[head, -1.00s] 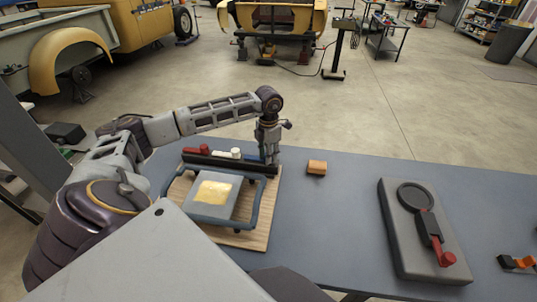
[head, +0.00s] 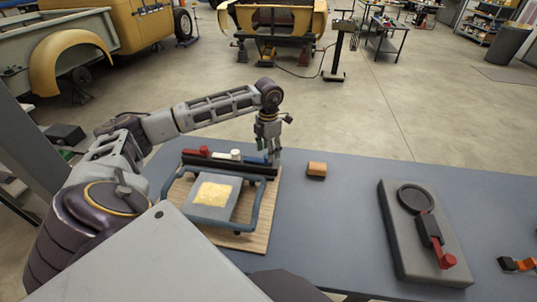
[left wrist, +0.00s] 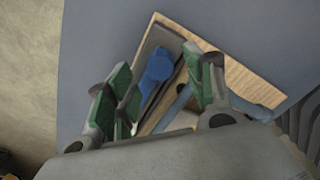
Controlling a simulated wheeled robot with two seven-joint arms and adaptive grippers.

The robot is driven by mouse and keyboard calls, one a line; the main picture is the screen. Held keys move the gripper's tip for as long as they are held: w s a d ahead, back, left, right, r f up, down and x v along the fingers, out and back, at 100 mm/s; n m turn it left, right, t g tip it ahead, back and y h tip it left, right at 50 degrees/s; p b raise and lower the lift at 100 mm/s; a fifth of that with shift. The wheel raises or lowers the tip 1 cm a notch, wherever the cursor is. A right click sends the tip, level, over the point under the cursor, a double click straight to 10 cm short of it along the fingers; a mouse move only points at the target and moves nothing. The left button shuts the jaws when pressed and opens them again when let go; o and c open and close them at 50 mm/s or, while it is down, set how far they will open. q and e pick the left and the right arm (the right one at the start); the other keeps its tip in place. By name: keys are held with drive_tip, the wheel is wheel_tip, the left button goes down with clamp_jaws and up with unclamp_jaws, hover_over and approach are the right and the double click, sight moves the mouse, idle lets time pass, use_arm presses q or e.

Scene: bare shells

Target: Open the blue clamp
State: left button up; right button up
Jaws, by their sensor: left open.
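The blue clamp (head: 256,160) sits at the right end of a dark bar, in a row with a red piece (head: 202,152) and a white piece (head: 236,155). In the left wrist view the blue clamp (left wrist: 157,72) shows as a rounded blue handle lying along the bar, between the lines of my fingers. My left gripper (head: 269,152) points down over that end of the bar. Its green-padded fingers (left wrist: 165,97) are apart, with nothing gripped between them. I cannot tell whether a finger touches the clamp. My right gripper is not in view.
The bar stands on a wooden board (head: 258,236) with a blue-grey frame around a grey block with a gold patch. An orange-brown block (head: 316,169) lies to the right. A grey plate (head: 402,250) with a red-handled clamp is farther right. The table (head: 335,225) between is clear.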

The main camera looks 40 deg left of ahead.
use_arm(q)
wheel_tip(320, 180, up, 9)
idle(0.5)
drive_tip(key=shift+f, duration=0.1)
idle(0.5)
